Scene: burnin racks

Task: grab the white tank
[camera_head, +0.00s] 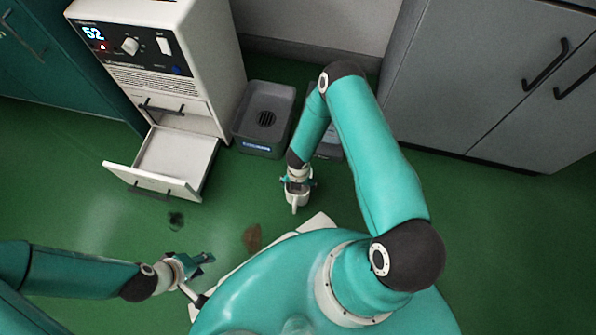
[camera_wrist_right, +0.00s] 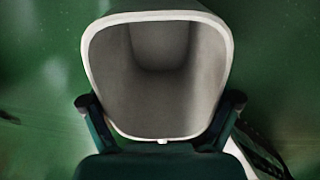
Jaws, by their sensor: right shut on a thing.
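The white tank (camera_wrist_right: 88,62) is a hollow container with a pale rim and a grey, empty-looking inside. In the right wrist view it sits between the two fingers of my right gripper (camera_wrist_right: 161,103), which is shut on it. In the head view my right gripper (camera_head: 298,182) points down over the floor, with the small white tank (camera_head: 295,199) at its tip. Part of the tank is hidden by the gripper. My left gripper (camera_head: 198,263) hangs at the lower left, away from the tank; its finger gap is unclear.
A white machine (camera_head: 203,45) with a lit display has its lower drawer (camera_head: 185,157) pulled out. A grey basin (camera_head: 248,135) with a drain grille stands beside it. Brown (camera_head: 252,238) and dark (camera_head: 176,220) patches mark the green floor. Grey cabinets (camera_head: 470,80) stand at right.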

